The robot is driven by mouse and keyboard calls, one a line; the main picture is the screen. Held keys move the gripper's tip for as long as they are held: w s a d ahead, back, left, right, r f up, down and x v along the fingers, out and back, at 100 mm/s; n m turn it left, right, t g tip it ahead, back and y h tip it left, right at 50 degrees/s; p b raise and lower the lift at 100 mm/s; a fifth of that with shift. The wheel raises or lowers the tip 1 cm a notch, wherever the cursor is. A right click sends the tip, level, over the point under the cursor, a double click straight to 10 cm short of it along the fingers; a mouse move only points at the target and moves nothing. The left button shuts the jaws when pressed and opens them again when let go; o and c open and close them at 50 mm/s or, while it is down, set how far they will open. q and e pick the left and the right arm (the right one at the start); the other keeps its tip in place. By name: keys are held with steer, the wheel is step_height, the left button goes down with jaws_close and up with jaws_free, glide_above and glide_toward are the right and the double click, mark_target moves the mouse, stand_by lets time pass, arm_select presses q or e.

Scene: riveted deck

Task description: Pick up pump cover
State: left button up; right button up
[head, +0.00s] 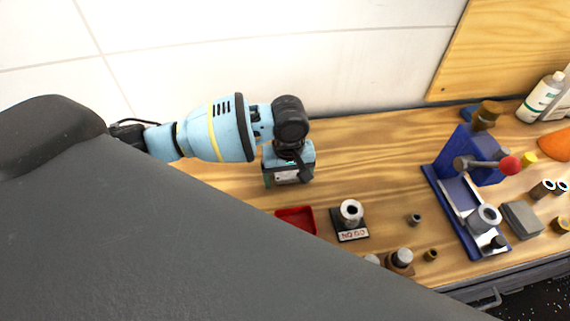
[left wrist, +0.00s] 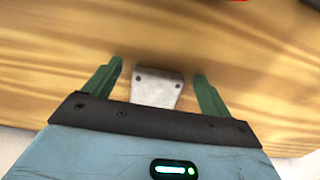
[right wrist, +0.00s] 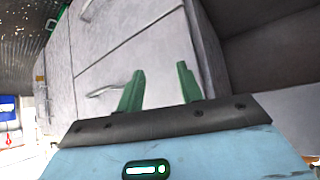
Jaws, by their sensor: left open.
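A pale grey tapered plate with small dark holes (left wrist: 157,88), which looks like the pump cover, lies on the wooden bench in the left wrist view. My left gripper (left wrist: 158,72) is open, with one green finger on each side of the plate and a gap to each. In the head view my left gripper (head: 288,165) points down over the bench near the wall and hides the plate. My right gripper (right wrist: 160,72) is open and empty, facing grey drawers in the right wrist view; it is not seen in the head view.
A red tray (head: 297,218) and a labelled stand with a metal ring (head: 351,213) are right of my left gripper. A blue press (head: 468,160) with a red-knobbed lever stands farther right among small parts. Grey drawers (right wrist: 110,60) face my right gripper.

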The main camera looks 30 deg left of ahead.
arm_select(q)
steer(key=c, duration=1.3)
step_height(320, 180, up, 10)
steer(key=shift+r+p, duration=0.1)
steer(key=shift+p, duration=0.3)
